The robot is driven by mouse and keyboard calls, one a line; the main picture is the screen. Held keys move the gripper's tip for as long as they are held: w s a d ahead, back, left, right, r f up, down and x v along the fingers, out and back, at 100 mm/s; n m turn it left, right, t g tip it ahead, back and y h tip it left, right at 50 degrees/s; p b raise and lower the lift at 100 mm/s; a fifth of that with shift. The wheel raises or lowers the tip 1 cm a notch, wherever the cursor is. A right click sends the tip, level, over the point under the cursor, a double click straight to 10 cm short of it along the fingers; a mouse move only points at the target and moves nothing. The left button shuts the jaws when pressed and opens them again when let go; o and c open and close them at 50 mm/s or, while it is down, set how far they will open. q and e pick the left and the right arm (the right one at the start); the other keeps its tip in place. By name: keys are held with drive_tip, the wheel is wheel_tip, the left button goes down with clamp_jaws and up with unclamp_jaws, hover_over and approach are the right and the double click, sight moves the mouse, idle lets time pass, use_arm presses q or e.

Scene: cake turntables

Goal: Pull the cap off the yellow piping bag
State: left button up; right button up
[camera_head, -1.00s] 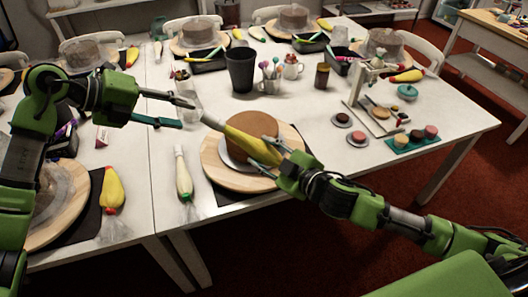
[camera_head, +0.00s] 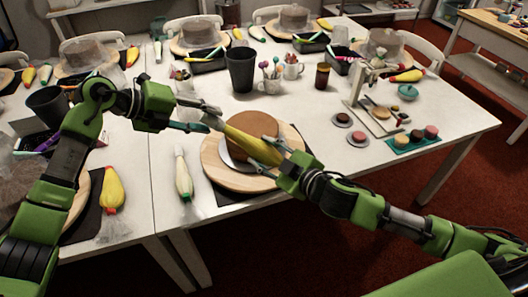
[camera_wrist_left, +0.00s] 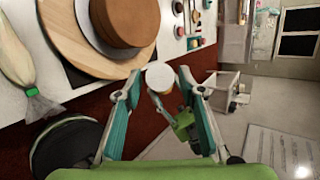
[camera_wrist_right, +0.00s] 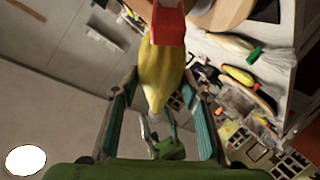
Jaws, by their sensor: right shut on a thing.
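The yellow piping bag (camera_head: 248,145) is held tilted above a brown cake (camera_head: 258,126), its tip end pointing up and left. My right gripper (camera_head: 268,150) is shut on the bag; the right wrist view shows the yellow body (camera_wrist_right: 160,75) between the fingers and a red piece (camera_wrist_right: 168,25) at its far end. My left gripper (camera_head: 216,121) is at the bag's tip end, its fingers apart on either side of the white cap (camera_head: 212,121). In the left wrist view the round white cap end (camera_wrist_left: 159,76) lies between the open fingers and hides most of the bag.
The cake stands on a round wooden board (camera_head: 222,180) near the table's front edge. A white piping bag (camera_head: 183,176) lies left of it, and another yellow bag (camera_head: 112,188) farther left. A dark cup (camera_head: 241,70) stands behind the grippers.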

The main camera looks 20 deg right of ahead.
use_arm(q)
drive_tip(key=c, duration=1)
use_arm(e)
drive_tip(key=shift+o, duration=0.6)
drive_tip(key=shift+r, duration=0.1)
use_arm(q)
drive_tip(key=a+r, duration=0.1)
drive_tip(key=w+a+r, duration=0.2)
drive_tip(key=a, duration=0.1)
drive_tip(key=shift+w+a+r, duration=0.1)
drive_tip(key=shift+r, duration=0.05)
